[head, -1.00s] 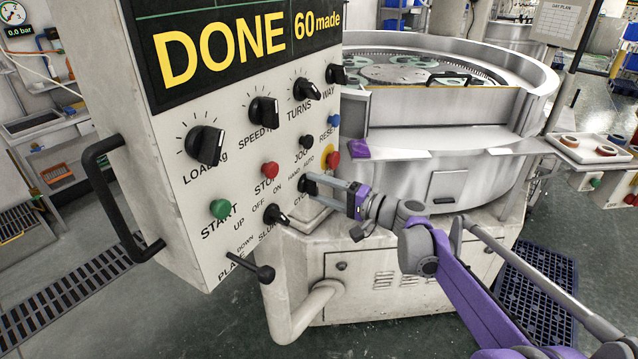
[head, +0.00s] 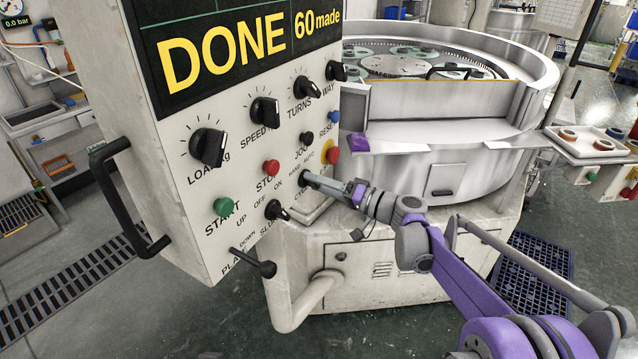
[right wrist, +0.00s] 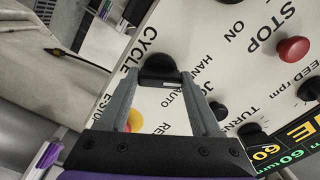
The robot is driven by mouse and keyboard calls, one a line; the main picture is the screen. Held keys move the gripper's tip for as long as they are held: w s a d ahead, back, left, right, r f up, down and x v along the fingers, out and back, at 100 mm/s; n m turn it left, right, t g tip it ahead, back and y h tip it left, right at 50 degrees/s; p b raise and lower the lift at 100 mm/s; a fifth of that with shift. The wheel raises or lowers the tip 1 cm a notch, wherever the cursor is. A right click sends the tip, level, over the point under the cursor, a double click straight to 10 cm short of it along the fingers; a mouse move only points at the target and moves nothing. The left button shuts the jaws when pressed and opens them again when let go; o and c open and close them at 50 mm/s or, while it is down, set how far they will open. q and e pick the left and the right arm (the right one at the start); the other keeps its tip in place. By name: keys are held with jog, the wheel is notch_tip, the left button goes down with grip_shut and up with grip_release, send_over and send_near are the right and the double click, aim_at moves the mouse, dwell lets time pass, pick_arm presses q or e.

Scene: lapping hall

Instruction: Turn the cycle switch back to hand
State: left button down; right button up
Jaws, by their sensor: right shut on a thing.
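The cycle switch (right wrist: 158,66) is a small black knob on the white control panel, beside the printed words HAND, AUTO and CYCLE. In the head view it is mostly hidden behind my right gripper (head: 314,181). In the right wrist view, the two grey fingers of my right gripper (right wrist: 159,77) stand on either side of the knob, with their tips closed on it. I cannot tell for sure whether the knob points to HAND or AUTO. My left gripper is not in view.
The red-on-yellow stop button (head: 332,155) and the black jog button (head: 307,138) sit close above the switch. The slurry switch (head: 276,210) and a black plate lever (head: 255,262) are lower left. The screen (head: 240,45) reads DONE, 60 made.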

jog(key=o, duration=1.4)
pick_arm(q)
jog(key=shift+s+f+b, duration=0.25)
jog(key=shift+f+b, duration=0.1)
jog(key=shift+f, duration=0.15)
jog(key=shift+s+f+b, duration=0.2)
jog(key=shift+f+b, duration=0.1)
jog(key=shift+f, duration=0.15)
pick_arm(e)
jog(key=shift+v, duration=5.4)
